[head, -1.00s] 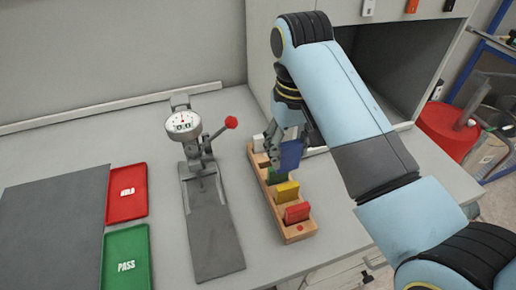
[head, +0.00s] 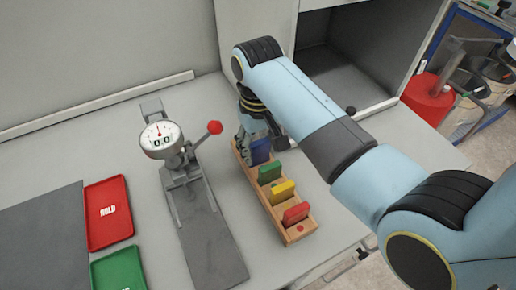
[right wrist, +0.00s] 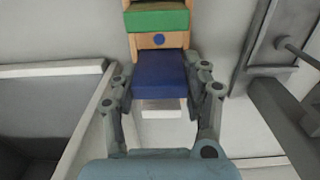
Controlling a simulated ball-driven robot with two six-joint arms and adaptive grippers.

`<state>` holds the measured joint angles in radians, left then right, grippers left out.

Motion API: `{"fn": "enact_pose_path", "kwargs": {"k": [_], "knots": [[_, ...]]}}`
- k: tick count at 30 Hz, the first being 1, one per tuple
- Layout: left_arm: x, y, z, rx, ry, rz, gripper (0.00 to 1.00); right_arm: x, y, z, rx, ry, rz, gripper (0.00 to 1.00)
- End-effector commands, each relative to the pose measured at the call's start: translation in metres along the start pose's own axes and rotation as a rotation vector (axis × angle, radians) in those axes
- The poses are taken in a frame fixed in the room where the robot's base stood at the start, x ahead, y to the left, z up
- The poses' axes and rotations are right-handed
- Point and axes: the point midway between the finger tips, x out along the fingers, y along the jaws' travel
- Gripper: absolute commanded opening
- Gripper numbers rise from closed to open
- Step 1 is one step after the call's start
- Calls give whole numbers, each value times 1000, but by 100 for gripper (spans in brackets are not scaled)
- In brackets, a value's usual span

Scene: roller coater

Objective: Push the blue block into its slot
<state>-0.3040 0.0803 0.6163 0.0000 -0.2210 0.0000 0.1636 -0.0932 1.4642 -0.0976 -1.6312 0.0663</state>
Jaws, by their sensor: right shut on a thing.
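The blue block (head: 261,151) is upright at the far part of the wooden rack (head: 297,233), level with the other blocks' row. In the right wrist view the blue block (right wrist: 160,76) sits between my fingers, next to a blue dot (right wrist: 158,40) on the rack. My right gripper (head: 246,148) is shut on the blue block. The gripper also shows in the right wrist view (right wrist: 162,100). The block's lower end is hidden, so I cannot tell how deep it sits. My left gripper is not in view.
Green (head: 270,173), yellow (head: 282,191) and red (head: 296,213) blocks stand in the rack. A dial gauge (head: 160,138) with a red-knobbed lever (head: 215,127) stands left of it. Red HOLD (head: 109,212) and green PASS (head: 120,269) trays lie further left. A grey cabinet (head: 285,60) stands behind.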

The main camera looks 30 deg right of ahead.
Motion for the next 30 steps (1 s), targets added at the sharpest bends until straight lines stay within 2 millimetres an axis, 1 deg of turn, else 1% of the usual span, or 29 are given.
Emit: {"fn": "enact_pose_path", "kwargs": {"k": [3, 5, 15, 16, 21, 30], "knots": [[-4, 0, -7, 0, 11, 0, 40, 14, 0, 0, 0, -1, 0, 17], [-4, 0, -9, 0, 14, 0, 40, 17, 0, 0, 0, 0, 0, 17], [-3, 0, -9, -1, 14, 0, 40, 21, 0, 0, 0, 1, -1, 17], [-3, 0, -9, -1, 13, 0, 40, 21, 0, 0, 0, 1, -1, 49], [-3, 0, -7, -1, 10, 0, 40, 20, 0, 0, 0, 1, -1, 70], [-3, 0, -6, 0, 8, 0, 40, 17, 0, 0, 0, 2, -1, 70]]}}
